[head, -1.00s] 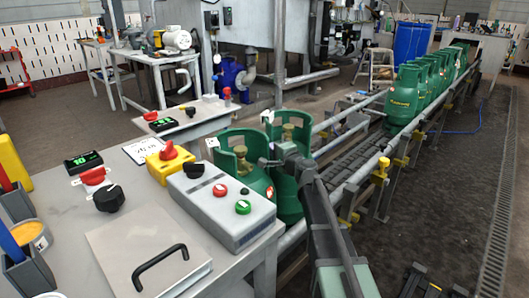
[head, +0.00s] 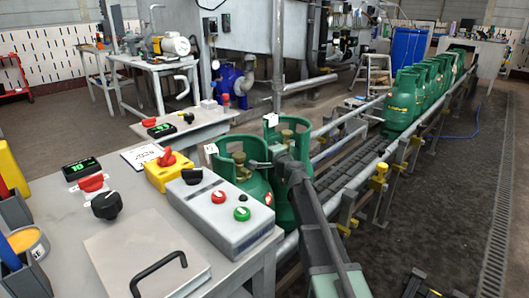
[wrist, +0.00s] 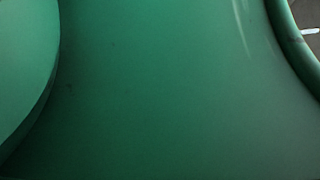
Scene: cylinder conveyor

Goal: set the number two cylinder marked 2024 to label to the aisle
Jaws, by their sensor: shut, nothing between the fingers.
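Two green gas cylinders stand close together at the near end of the conveyor, each with a small white tag at its collar: a nearer one (head: 256,187) and one just behind it (head: 283,213). Their markings are too small to read, so I cannot tell which is the 2024 one. My gripper (head: 272,162) is shut and empty at the collars of these two cylinders; its fingertips are hard to make out. In the wrist view a green cylinder surface (wrist: 170,100) fills most of the picture, very close, with another green curved part (wrist: 25,60) at left.
The conveyor (head: 345,180) runs away to a row of several green cylinders (head: 400,108). The bench (head: 60,240) at left holds a button box (head: 222,211), a yellow-and-red switch (head: 168,172), a card (head: 138,156) and a lidded plate with a handle. Open floor lies right of the conveyor.

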